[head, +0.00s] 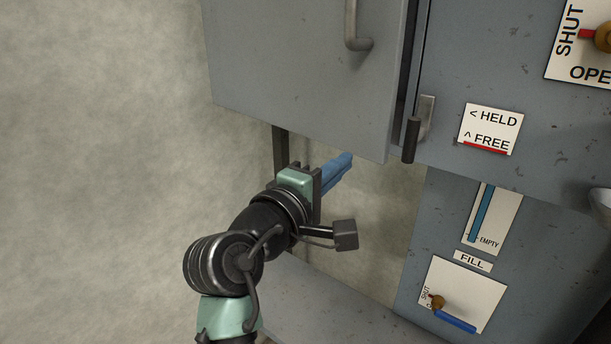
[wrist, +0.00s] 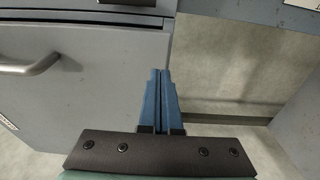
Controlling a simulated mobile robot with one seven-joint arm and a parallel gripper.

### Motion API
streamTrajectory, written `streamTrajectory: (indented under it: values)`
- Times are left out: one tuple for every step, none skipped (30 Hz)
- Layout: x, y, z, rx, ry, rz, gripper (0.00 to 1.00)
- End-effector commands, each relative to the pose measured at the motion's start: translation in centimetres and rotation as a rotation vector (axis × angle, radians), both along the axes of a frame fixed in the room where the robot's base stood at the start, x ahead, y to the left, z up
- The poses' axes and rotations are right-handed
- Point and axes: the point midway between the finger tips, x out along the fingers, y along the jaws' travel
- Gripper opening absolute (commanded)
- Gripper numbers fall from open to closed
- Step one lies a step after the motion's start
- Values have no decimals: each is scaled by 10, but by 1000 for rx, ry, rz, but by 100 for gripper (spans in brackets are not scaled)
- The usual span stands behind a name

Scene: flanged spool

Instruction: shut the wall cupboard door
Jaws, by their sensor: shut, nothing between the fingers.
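The wall cupboard door (head: 300,60) is a grey panel at the upper left of the head view, with a bar handle (head: 355,30) near its right edge. A dark gap shows along that edge, so it looks slightly ajar. A black latch lever (head: 410,140) hangs beside its lower right corner. In the wrist view, turned sideways, the door (wrist: 95,85) fills the left side, with its handle (wrist: 28,67). My gripper (head: 345,160) is shut and empty, its blue fingers just below the door's lower edge; I cannot tell whether they touch it. The fingertips also show in the wrist view (wrist: 158,72).
Right of the door is a fixed grey panel (head: 470,70) with a HELD/FREE label (head: 490,129). Below are a gauge strip (head: 492,220) and a FILL plate (head: 455,295) with a blue lever. Bare wall (head: 110,150) lies open at left.

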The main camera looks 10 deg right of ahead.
Motion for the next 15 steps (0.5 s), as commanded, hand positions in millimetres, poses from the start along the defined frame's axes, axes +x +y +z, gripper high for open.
streamTrajectory:
  values:
    - [4,-10,1,1,1,-6,0]
    - [6,-14,0,1,1,-6,0]
    - [9,-19,1,1,0,-7,0]
    - [11,-22,1,1,0,-7,0]
    - [12,-25,0,1,1,-7,0]
    - [14,-28,1,0,0,-7,0]
    - [15,-30,0,0,0,-7,0]
    - [16,-32,0,1,1,-8,0]
    - [17,-33,0,1,1,-8,0]
    - [18,-34,0,1,1,-7,0]
    - [19,-35,0,1,1,-7,0]
    - [19,-36,0,1,1,-7,0]
    - [19,-36,0,1,1,-7,0]
    - [20,-36,0,1,1,-6,0]
    - [20,-36,0,1,0,-6,0]
